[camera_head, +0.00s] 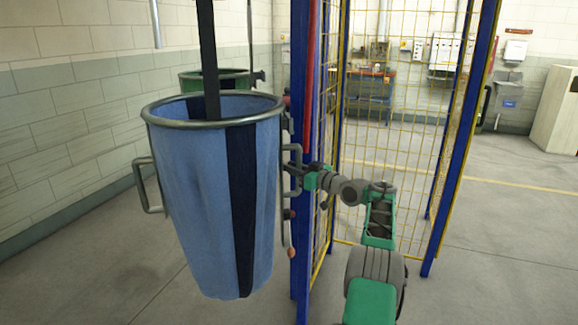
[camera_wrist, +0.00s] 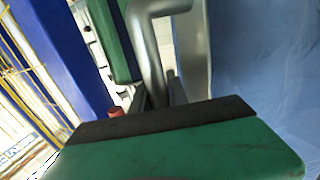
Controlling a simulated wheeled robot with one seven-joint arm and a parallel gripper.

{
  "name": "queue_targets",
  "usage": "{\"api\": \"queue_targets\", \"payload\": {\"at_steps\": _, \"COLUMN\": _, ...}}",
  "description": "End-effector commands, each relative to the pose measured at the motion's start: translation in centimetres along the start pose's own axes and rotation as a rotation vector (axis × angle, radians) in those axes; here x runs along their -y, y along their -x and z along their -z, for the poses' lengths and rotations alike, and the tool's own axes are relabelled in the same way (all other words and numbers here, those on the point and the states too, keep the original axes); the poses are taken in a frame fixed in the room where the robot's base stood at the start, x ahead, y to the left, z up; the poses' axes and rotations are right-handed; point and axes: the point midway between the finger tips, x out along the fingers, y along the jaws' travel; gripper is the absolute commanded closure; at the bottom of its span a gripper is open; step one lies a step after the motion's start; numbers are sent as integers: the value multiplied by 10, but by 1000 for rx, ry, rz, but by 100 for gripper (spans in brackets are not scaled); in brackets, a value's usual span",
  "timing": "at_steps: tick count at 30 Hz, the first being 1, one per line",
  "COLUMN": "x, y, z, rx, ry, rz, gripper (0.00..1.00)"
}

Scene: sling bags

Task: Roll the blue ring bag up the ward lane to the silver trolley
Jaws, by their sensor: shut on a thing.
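The blue ring bag (camera_head: 215,190) hangs upright at the left in the head view, clear of the floor, from a dark strap. It has a metal ring at its mouth, a black vertical stripe and a metal handle on each side. My gripper (camera_head: 299,178) is at its right and shut on the right-hand handle (camera_head: 287,215). I cannot make out a silver trolley; the strap's top is out of frame.
A green bag (camera_head: 190,82) hangs behind the blue one. A yellow mesh fence (camera_head: 385,130) with blue posts (camera_head: 455,140) stands close on the right, near my arm. A tiled wall (camera_head: 70,110) borders the left. Open floor (camera_head: 500,230) lies at the right.

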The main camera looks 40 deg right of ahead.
Motion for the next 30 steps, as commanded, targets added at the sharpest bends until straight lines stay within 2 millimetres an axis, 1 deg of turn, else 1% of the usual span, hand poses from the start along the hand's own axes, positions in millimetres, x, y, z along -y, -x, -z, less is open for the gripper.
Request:
{"api": "queue_targets", "payload": {"at_steps": 1, "x": -3, "y": 0, "z": 3, "rx": -3, "ry": 3, "rz": -7, "gripper": 100}}
{"api": "queue_targets", "payload": {"at_steps": 12, "x": -11, "y": 6, "z": 4, "rx": -5, "ry": 6, "rz": -22, "gripper": 100}}
{"api": "queue_targets", "payload": {"at_steps": 13, "x": -11, "y": 6, "z": 4, "rx": -5, "ry": 6, "rz": -22, "gripper": 78}}
{"api": "queue_targets", "payload": {"at_steps": 20, "x": -10, "y": 6, "z": 3, "rx": -4, "ry": 5, "rz": -18, "gripper": 59}}
{"api": "queue_targets", "payload": {"at_steps": 27, "x": -8, "y": 5, "z": 2, "rx": -3, "ry": 3, "rz": -14, "gripper": 59}}
{"api": "queue_targets", "payload": {"at_steps": 30, "x": -8, "y": 13, "z": 2, "rx": -3, "ry": 5, "rz": -15, "gripper": 59}}
